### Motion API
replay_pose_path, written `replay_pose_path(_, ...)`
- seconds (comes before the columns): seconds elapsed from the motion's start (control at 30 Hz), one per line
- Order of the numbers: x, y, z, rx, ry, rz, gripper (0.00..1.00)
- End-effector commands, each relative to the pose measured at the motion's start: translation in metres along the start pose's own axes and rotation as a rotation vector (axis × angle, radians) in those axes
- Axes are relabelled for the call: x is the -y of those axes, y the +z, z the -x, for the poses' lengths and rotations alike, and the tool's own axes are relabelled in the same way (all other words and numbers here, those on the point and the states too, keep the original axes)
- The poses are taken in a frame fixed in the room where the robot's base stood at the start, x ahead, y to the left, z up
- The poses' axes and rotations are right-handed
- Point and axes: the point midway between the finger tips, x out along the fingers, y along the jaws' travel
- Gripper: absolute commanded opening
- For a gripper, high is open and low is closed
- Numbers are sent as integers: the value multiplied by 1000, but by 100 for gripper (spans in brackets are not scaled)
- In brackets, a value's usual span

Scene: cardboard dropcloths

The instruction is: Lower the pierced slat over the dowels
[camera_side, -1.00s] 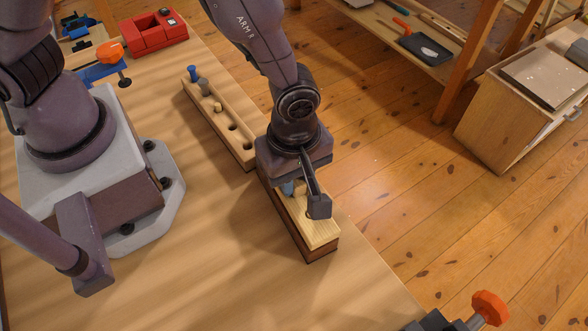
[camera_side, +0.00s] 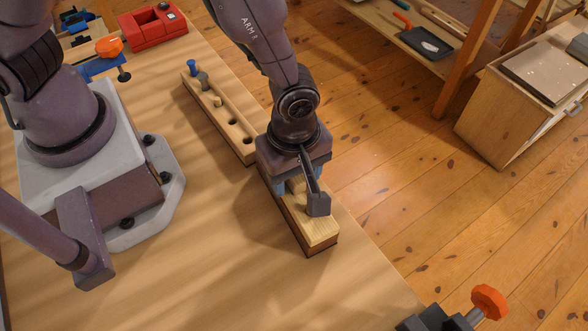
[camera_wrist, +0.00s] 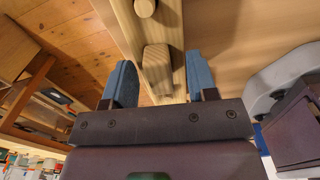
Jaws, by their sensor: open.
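The pierced slat (camera_side: 319,230) is a pale wooden bar lying lengthwise near the bench's right edge, with a thin dark strip under its near end. In the wrist view the slat (camera_wrist: 170,25) runs up the picture, with a squared wooden dowel (camera_wrist: 157,62) and a round dowel (camera_wrist: 145,7) standing out of it. My gripper (camera_side: 297,190) is over the slat's middle. Its blue fingers, also in the wrist view (camera_wrist: 161,82), are open, one on each side of the slat. The side view does not clearly show whether the slat is fully seated; my gripper hides its far part.
A wooden rack (camera_side: 229,124) with a blue peg, a grey peg, a wooden peg and empty holes lies just beyond the slat. A red box (camera_side: 153,27) and an orange-knobbed clamp (camera_side: 108,52) are at the back. Another clamp (camera_side: 488,300) is at the near right edge.

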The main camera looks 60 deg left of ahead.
Motion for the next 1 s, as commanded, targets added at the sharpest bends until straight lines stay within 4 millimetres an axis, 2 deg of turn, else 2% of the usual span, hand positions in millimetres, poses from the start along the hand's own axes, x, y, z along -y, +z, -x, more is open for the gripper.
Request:
replay_pose_path(0.17, 0, 0, 7, 0, 1, -1, 53)
replay_pose_path(0.27, 0, 1, 21, 2, 3, -2, 53)
replay_pose_path(0.5, 0, 1, 74, 5, 5, -3, 53)
replay_pose_path(0.7, 0, 1, 111, 4, 4, -2, 53)
replay_pose_path(0.83, 0, 0, 124, 2, 2, -1, 53)
replay_pose_path(1.0, 0, 0, 130, 0, 0, 0, 53)
